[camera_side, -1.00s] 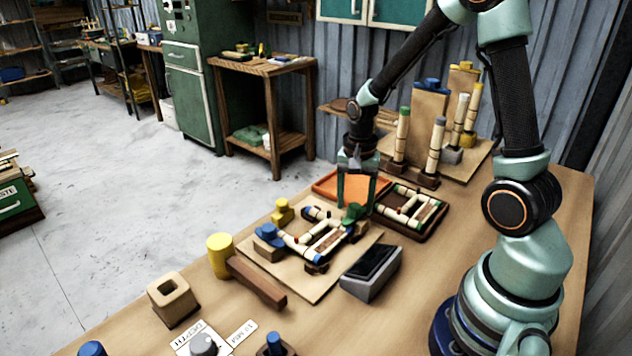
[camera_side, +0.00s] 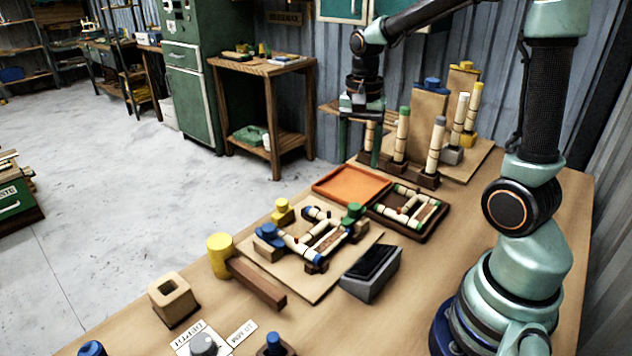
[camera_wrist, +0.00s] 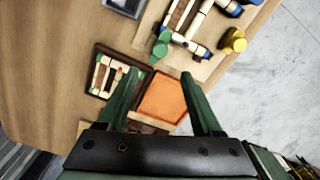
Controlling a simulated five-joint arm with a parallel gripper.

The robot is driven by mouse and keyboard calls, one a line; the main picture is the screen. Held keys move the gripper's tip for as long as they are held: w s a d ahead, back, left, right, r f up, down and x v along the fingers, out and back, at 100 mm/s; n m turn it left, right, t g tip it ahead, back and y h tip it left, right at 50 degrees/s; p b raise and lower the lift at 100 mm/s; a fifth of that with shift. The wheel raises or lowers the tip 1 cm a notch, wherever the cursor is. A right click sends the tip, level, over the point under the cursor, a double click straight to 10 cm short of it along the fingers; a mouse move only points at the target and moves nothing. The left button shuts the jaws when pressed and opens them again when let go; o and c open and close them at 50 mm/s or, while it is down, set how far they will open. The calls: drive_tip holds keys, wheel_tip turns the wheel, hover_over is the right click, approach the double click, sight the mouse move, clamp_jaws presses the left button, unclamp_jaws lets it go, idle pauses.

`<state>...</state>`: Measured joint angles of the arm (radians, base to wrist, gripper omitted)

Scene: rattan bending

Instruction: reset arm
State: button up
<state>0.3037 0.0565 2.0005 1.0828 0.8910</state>
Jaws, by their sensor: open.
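My gripper (camera_side: 358,142) is open and empty, raised above the far end of the bench in the side view, left of the upright rattan pieces. In the wrist view, the two green fingers of my gripper (camera_wrist: 162,80) stand wide apart with nothing between the tips. The orange tray (camera_side: 350,186) lies flat and empty on the bench below; it also shows between the fingers in the wrist view (camera_wrist: 163,97). A dark tray (camera_side: 437,225) beside it holds rattan pieces with green ends. The bending board (camera_side: 262,261) carries a rattan frame with blue and green clamps.
Upright rattan pieces (camera_side: 402,135) stand on a rack behind, close to my gripper. A yellow-headed mallet (camera_side: 220,255), a grey box with a dark top (camera_side: 372,272) and a wooden block with a square hole (camera_side: 174,300) lie nearer.

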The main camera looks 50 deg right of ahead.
drive_tip(key=s+a+r+n+t, duration=0.2)
drive_tip(key=a+r+n, duration=0.1)
drive_tip(key=a+n, duration=0.2)
drive_tip(key=s+a+r+n+t, duration=0.3)
drive_tip(key=a+n, duration=0.2)
drive_tip(key=n, duration=0.3)
drive_tip(key=shift+s+a+r+n+t, duration=0.2)
drive_tip(key=shift+s+a+n+t, duration=0.1)
drive_tip(key=shift+a+n, duration=0.1)
drive_tip(key=shift+w, duration=0.1)
